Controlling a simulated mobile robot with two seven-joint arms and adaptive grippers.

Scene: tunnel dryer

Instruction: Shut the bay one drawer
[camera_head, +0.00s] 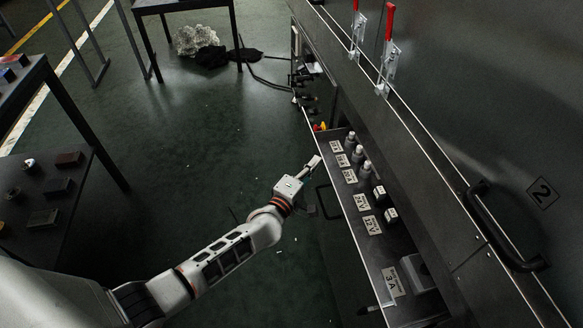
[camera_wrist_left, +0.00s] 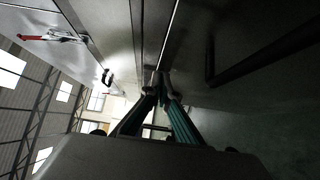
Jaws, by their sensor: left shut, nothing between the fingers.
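Along the machine's front, a dark drawer-like ledge (camera_head: 372,250) stands out from the machine wall, with labelled parts on it. I cannot read a bay one mark on it. A black bar handle (camera_head: 321,202) sits on its outer side; a dark bar (camera_wrist_left: 262,52) also shows at right in the left wrist view. My left gripper (camera_head: 314,164) is shut and empty, beside the ledge's outer edge, just beyond the handle. In the left wrist view its fingertips (camera_wrist_left: 163,82) meet close to a pale metal edge; contact is unclear. My right gripper is out of view.
A panel marked 2 (camera_head: 543,193) with a black handle (camera_head: 505,228) is at right. Red-handled clamps (camera_head: 389,55) line the upper edge. Tables stand at left (camera_head: 75,125) and at the back (camera_head: 185,5). Open green floor (camera_head: 190,150) lies between.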

